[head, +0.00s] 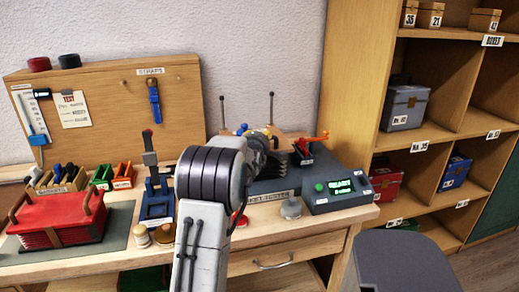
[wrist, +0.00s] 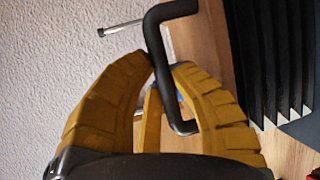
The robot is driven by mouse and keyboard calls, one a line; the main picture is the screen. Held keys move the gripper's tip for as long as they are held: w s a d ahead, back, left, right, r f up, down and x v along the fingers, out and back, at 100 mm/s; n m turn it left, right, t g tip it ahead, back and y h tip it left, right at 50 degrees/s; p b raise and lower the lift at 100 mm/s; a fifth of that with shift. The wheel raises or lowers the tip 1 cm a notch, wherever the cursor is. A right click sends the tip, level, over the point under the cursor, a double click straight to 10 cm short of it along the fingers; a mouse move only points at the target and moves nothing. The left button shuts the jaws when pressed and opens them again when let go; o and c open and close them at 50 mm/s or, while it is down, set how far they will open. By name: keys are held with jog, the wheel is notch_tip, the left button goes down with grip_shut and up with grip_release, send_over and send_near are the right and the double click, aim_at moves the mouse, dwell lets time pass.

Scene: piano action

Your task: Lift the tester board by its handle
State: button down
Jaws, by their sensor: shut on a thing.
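In the wrist view, my gripper (wrist: 163,66) has its ribbed yellow fingers shut around a black bent handle (wrist: 157,38). The handle's lower end runs down between the fingers. A brown wooden surface (wrist: 205,45), which may be the tester board, lies just to the right of the handle. I cannot tell whether it is lifted. In the head view, my arm hides most of the gripper and the handle. Part of a wooden board (head: 290,143) shows behind the arm, above the dark tester base.
A control box with a green display (head: 341,190) stands right of the tester. A red bellows-like case (head: 60,222) lies at the bench's left. Two thin upright rods (head: 271,108) rise behind the arm. Open shelves (head: 430,152) stand at the right. Black pleats (wrist: 262,60) show beside the handle.

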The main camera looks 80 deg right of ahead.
notch_tip(320, 180, up, 9)
jog(key=shift+f+p, duration=0.1)
jog(key=shift+p, duration=0.95)
jog(key=c, duration=1.3)
grip_release()
jog(key=shift+f, duration=0.15)
jog(key=shift+w+a+r, duration=0.1)
jog(key=shift+a+r, duration=0.2)
jog(key=shift+a, duration=1.65)
jog(key=shift+s+a+r, duration=0.1)
jog(key=shift+a+r, duration=0.25)
jog(key=shift+a, duration=1.6)
jog(key=shift+w+a+r, duration=0.1)
jog(key=shift+a+r, duration=0.2)
jog(key=shift+a, duration=1.65)
